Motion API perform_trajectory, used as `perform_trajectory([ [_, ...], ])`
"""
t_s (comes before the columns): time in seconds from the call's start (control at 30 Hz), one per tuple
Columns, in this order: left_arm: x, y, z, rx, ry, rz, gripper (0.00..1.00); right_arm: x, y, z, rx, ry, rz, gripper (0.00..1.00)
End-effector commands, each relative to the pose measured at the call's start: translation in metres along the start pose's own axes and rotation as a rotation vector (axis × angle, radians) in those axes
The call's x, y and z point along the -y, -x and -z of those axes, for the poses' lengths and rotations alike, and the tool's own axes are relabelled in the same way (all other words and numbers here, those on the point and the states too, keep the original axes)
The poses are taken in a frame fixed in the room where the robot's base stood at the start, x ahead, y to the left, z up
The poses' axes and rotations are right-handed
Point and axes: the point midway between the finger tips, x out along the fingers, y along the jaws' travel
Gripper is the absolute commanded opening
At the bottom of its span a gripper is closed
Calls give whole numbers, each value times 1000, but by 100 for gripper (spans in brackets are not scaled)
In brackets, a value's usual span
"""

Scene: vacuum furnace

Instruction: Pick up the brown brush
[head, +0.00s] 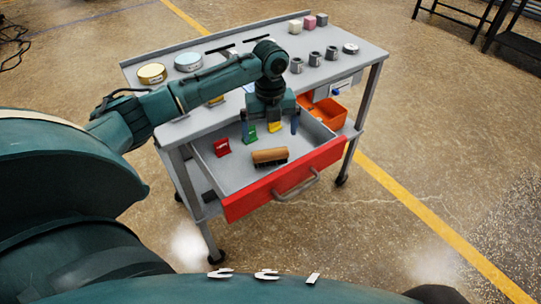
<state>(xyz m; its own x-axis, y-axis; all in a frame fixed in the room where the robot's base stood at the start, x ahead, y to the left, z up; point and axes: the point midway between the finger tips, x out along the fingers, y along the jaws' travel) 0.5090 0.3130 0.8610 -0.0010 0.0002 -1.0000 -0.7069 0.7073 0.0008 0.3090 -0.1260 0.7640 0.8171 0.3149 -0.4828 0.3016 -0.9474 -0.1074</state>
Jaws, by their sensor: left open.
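The brown brush (270,156) lies in the open drawer (230,177), near its red front, with its dark bristles facing down. My left gripper (270,125) points down over the back part of the drawer, behind the brush and apart from it. Its jaws are open, with a finger on each side and no brush between them. My right gripper is not in view.
Red (222,147), green (249,133) and yellow (274,126) items are in the drawer. The cart top (330,75) holds round tins, several metal cylinders and small blocks. An orange bin (329,112) stands behind the drawer's right side.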

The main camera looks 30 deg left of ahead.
Motion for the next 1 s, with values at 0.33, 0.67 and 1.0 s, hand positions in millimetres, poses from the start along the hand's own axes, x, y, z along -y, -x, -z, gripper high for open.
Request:
perform_trajectory([
  [0.33, -2, -34, 3, -2, -1, -2, 100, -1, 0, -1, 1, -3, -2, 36],
  [0.67, -3, -73, 7, 0, 0, -1, 100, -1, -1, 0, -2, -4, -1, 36],
  [1.0, -3, -73, 7, 1, 0, 1, 91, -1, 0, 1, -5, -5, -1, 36],
])
